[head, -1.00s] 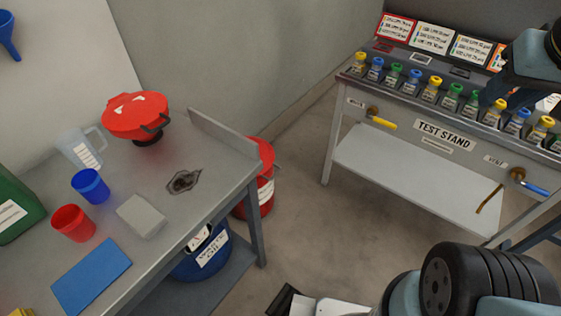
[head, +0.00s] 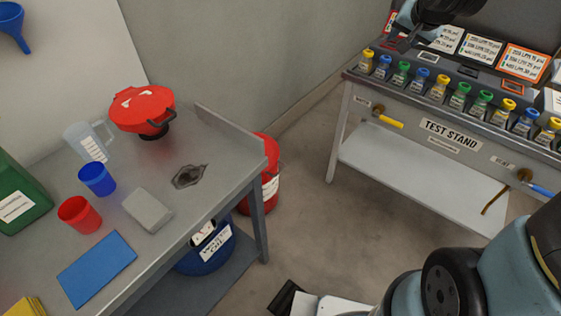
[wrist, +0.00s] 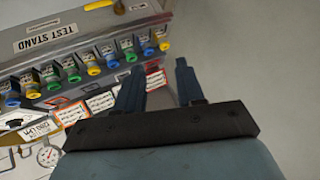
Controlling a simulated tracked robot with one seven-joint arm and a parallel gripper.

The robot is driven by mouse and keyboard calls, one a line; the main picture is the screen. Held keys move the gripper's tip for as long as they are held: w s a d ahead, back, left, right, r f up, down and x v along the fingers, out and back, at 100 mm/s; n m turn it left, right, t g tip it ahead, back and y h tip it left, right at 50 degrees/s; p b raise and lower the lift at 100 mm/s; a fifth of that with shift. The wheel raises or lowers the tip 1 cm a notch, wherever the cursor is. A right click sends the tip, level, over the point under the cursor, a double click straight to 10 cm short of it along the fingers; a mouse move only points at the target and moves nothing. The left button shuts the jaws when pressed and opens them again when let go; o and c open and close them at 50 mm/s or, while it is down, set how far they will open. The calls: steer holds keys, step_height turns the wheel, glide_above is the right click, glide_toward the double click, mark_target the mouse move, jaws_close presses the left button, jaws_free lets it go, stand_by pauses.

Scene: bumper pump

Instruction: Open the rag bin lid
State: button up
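A red bin (head: 268,168) with a white label stands on the floor behind the right end of the workbench. The bench hides much of it, its label cannot be read, and its lid looks closed. It does not show in the wrist view. My gripper (wrist: 160,64) is open and empty in the wrist view, its two dark fingers apart. In the head view, part of my gripper (head: 402,38) shows at the top, above the test stand's left end and far from the red bin.
The workbench (head: 232,182) holds a red lidded vessel (head: 143,108), a jug, cups, a grey block and a blue cloth. A blue bin (head: 205,252) stands under it. The test stand (head: 420,165) with several bottles is at right. Floor between is clear.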

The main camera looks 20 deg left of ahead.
steer(key=w+a+f+m+t+y, duration=0.1)
steer(key=w+a+f+m, duration=0.1)
steer(key=w+a+f, duration=0.65)
steer(key=w+a+f+m+t+y, duration=0.1)
steer(key=w+a+f, duration=0.5)
steer(key=a+f, duration=0.6)
steer(key=m+t+y, duration=0.1)
steer(key=m+t, duration=0.2)
steer(key=m, duration=0.1)
glide_above(281, 169)
steer(key=w+d, duration=0.2)
steer(key=d, duration=0.1)
step_height(281, 169, down, 32)
steer(key=r, duration=0.1)
steer(key=s+d+f+m+t, duration=0.1)
steer(key=s+f+m+t, duration=0.15)
steer(key=s+f, duration=1.2)
steer(key=shift+g+y, duration=0.4)
steer(key=shift+g, duration=0.05)
steer(key=x, duration=0.4)
steer(key=f+x, duration=0.1)
steer(key=x, duration=0.4)
steer(key=d+x, duration=0.1)
steer(key=x, duration=0.3)
steer(key=shift+w+a+f, duration=0.1)
steer(key=shift+w+f, duration=0.15)
steer(key=shift+f, duration=0.15)
jaws_close()
